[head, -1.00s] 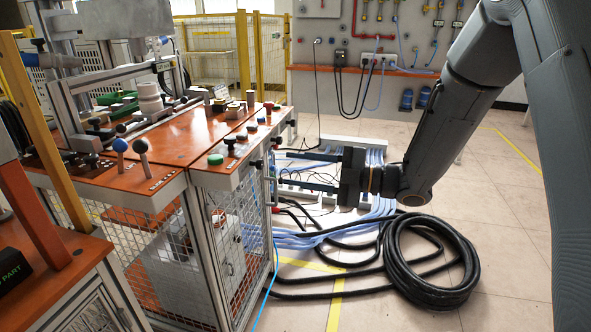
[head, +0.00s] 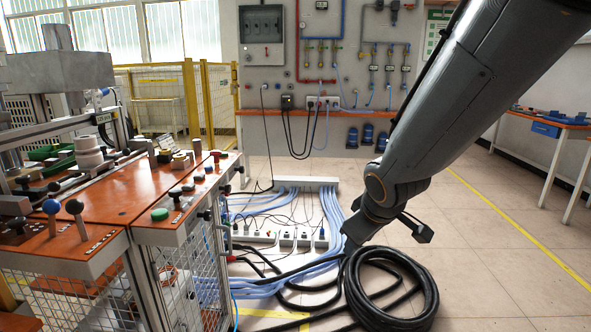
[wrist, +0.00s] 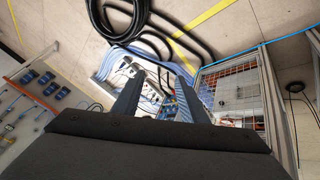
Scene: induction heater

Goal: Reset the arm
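My gripper (wrist: 157,88) shows in the wrist view with its two fingers apart and only background between them. In the head view my arm comes down from the upper right and its end hangs over the floor, beside the workbench. The fingers are hard to make out there. I see nothing held.
A coil of black hose (head: 428,290) lies on the floor just below my arm's end. Blue cables (head: 335,212) and a row of sockets (head: 290,238) lie behind it. A wall panel (head: 345,60) stands at the back. Floor at the right is open, before a table (head: 545,118).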

